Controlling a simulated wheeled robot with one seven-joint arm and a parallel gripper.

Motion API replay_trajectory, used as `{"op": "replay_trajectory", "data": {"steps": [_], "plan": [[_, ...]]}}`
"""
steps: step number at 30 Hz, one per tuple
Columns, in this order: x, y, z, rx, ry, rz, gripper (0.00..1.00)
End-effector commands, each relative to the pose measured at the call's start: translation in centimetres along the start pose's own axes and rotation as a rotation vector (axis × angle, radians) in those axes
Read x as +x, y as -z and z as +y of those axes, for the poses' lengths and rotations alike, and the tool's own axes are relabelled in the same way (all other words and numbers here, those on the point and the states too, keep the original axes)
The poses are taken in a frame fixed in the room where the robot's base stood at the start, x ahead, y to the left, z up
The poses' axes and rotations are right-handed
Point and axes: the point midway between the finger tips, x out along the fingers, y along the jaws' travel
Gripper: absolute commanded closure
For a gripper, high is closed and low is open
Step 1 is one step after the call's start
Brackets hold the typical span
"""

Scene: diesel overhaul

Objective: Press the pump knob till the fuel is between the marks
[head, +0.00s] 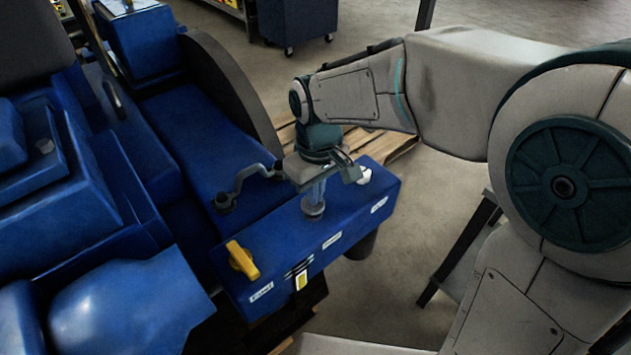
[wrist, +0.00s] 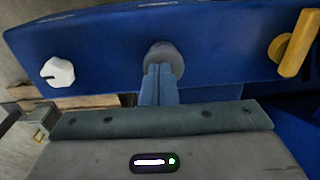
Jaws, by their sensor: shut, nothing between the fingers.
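The pump knob (head: 313,209) is a grey round knob on top of the blue fuel box (head: 283,236). It also shows in the wrist view (wrist: 165,54), just beyond my fingertips. My gripper (head: 315,200) points down over the knob with its fingers shut together and nothing between them. The fingertips (wrist: 163,70) overlap the knob in both views; I cannot tell whether they touch it or how far it is pressed. A small gauge (head: 301,281) with yellow in it and dark marks near its top sits on the box's front face. Its exact level is too small to read.
A yellow lever (head: 242,261) stands left of the knob and a white knob (head: 364,176) to the right. A bent grey pipe (head: 244,180) runs behind the box. The blue engine (head: 130,300) fills the left. A wooden pallet (head: 385,148) lies on the floor behind.

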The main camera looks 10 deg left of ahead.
Motion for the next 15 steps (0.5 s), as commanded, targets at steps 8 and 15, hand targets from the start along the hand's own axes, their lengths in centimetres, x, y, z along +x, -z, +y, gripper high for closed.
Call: {"op": "replay_trajectory", "data": {"steps": [8, 15], "plan": [[0.3, -0.4, -0.1, 0.000, 0.005, -0.016, 1.00], [-3.0, -0.3, 0.0, 0.001, 0.002, -0.007, 1.00]]}}
